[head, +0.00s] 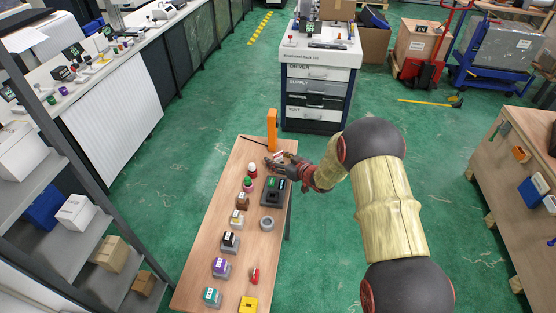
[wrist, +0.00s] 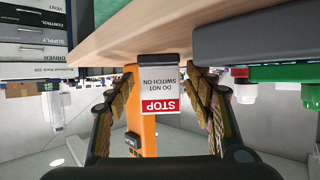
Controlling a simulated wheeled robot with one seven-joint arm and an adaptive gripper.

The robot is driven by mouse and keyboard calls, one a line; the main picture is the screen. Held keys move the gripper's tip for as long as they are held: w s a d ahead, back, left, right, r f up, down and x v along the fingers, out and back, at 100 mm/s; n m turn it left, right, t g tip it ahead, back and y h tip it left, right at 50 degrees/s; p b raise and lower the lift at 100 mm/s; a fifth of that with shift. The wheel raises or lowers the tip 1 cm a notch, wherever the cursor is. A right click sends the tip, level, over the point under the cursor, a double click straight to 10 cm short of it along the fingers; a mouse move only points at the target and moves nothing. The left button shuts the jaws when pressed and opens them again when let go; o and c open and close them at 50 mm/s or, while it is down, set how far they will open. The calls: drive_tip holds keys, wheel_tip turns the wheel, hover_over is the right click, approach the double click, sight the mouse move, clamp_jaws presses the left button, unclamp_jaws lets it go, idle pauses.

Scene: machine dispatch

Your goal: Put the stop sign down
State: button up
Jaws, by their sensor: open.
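The stop sign (wrist: 160,88) is a small white card with a red STOP band and the words DO NOT SWITCH ON. In the wrist view, which is upside down, its dark base (wrist: 164,58) meets the wooden table top (wrist: 160,40), and it looks upright. My gripper (wrist: 168,100) is open, with one finger on each side of the sign and a gap to each. In the head view my gripper (head: 279,164) is low over the table's far end, and the sign (head: 278,155) is mostly hidden by it.
An orange upright block (head: 272,130) stands just beyond the sign. A dark box (head: 273,192), a grey ring (head: 267,224) and several coloured push buttons (head: 220,268) stand nearer on the table (head: 190,290). A drawer cabinet (head: 318,90) is past the far end.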

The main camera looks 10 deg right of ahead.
drive_tip(key=p+v, duration=0.2)
drive_tip(key=v, duration=1)
drive_tip(key=s+d+r+m+g+h, duration=0.1)
drive_tip(key=s+d+r+m+h, duration=0.2)
drive_tip(key=r, duration=0.7)
drive_tip(key=s+d+r+g+h, duration=0.1)
drive_tip(key=s+r+h, duration=0.4)
drive_tip(key=r, duration=0.6)
drive_tip(key=s+a+r+g+y, duration=0.1)
drive_tip(key=s+a, duration=0.1)
drive_tip(key=s, duration=0.8)
drive_tip(key=s+a+r+m+g+y, duration=0.1)
drive_tip(key=s+a+r+g, duration=0.1)
drive_tip(key=s, duration=0.8)
drive_tip(key=s+a+r+g, duration=0.1)
drive_tip(key=s+a, duration=0.3)
drive_tip(key=s, duration=0.6)
drive_tip(key=shift+r+m+g+y, duration=0.2)
drive_tip(key=shift+m+g+y, duration=0.1)
drive_tip(key=shift+g+y, duration=0.1)
drive_tip(key=shift+s+a, duration=0.1)
drive_tip(key=shift+a, duration=0.1)
drive_tip(key=shift+c, duration=1.1)
